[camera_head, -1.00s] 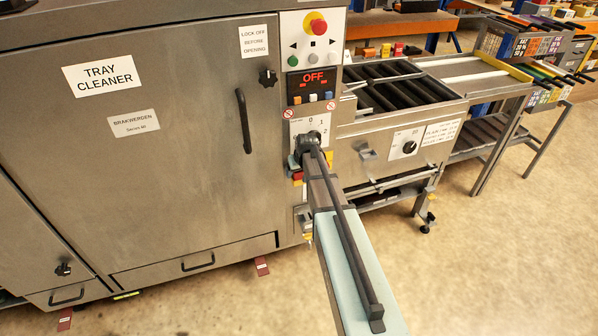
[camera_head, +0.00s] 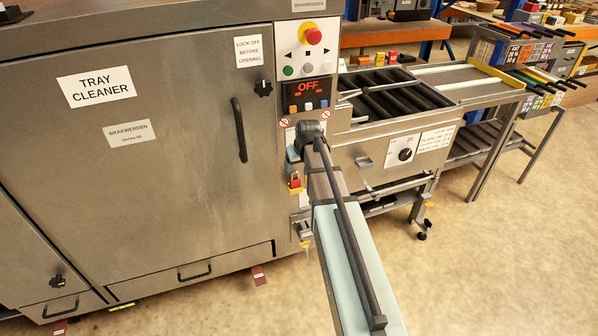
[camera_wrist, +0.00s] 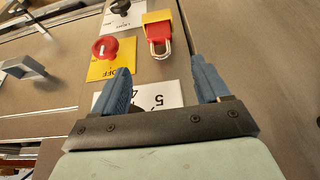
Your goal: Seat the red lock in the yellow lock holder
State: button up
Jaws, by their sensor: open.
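The red lock (camera_wrist: 158,37) shows in the wrist view with its metal shackle. Its body is against the yellow lock holder (camera_wrist: 156,16), and the shackle sticks out on the side facing my gripper. I cannot tell how deeply it sits. In the head view the red lock (camera_head: 295,181) is small, just above the yellow holder (camera_head: 296,190), left of my arm. My gripper (camera_wrist: 160,65) is open and empty. Its blue fingers are spread, and the lock shows beyond the gap between their tips.
A red rotary switch (camera_wrist: 105,48) on a yellow plate is beside the lock, near the left finger. A metal handle (camera_wrist: 24,68) juts out farther left. A white numbered label (camera_wrist: 150,96) lies behind the fingers. The roller conveyor (camera_head: 395,95) stands right of my arm.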

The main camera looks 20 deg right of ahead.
jog(key=shift+r, duration=0.2)
jog(key=s+a+f+g, duration=0.3)
jog(key=s+a+f, duration=0.1)
jog(key=s+f, duration=0.85)
jog(key=s+a+f+g, duration=0.2)
jog(key=s+a+f, duration=0.3)
jog(key=s+f, duration=0.75)
jog(key=s+a+f+g, duration=0.1)
jog(key=s+f+g, duration=0.1)
jog(key=s+f, duration=0.3)
jog(key=s+a+f+g, duration=0.2)
jog(key=s+f, duration=0.2)
jog(key=s, duration=0.9)
jog(key=s+a+f+g, duration=0.1)
jog(key=s+f, duration=0.4)
jog(key=s, duration=0.5)
jog(key=shift+a+f+g, duration=0.2)
jog(key=shift+f+g, duration=0.15)
jog(key=shift+g, duration=0.25)
